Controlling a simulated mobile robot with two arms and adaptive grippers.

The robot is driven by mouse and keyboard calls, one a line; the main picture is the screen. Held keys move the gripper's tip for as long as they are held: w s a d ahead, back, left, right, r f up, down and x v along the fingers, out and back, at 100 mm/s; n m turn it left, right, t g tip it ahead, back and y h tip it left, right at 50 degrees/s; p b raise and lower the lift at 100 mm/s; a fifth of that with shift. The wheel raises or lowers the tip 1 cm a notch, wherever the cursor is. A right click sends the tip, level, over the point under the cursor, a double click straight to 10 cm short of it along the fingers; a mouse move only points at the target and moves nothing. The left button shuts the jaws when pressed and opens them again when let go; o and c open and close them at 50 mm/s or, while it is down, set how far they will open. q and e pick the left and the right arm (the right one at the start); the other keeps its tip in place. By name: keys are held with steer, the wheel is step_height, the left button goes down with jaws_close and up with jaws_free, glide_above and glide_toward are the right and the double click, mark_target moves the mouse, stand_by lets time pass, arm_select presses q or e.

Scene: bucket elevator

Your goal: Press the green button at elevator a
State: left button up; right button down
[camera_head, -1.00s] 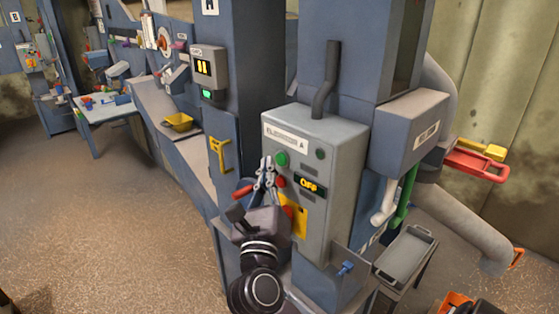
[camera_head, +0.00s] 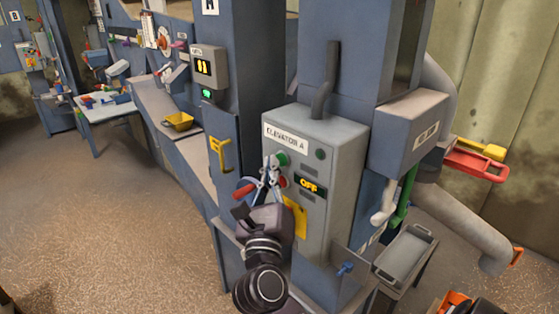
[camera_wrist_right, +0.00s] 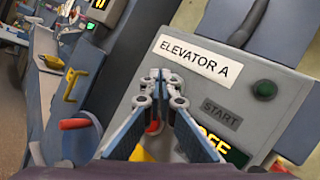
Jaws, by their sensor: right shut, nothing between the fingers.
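The control box (camera_head: 345,150) labelled ELEVATOR A carries a bright green button (camera_head: 283,159) at its upper left, under the label. My right gripper (camera_head: 270,160) is shut and empty, with its fingertips just left of the green button in the head view. I cannot tell whether they touch it. In the wrist view the fingertips (camera_wrist_right: 159,76) lie over the panel below the label (camera_wrist_right: 193,60), and the green button is hidden behind them. The display (camera_head: 309,187) reads OFF. My left gripper is not in view.
A dark green lamp (camera_head: 320,154) is at the right of the panel. A red button (camera_head: 282,182) sits below the green one, partly behind the fingers. A red handle (camera_head: 244,190) and a yellow handle (camera_head: 220,153) stand out to the left. Open floor lies left.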

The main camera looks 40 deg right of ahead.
steer(key=shift+d, duration=0.5)
stand_by(0.4)
stand_by(0.3)
steer(key=shift+a, duration=0.85)
steer(key=a, duration=0.5)
steer(key=shift+s+b, duration=0.2)
steer(key=shift+b, duration=0.15)
stand_by(0.3)
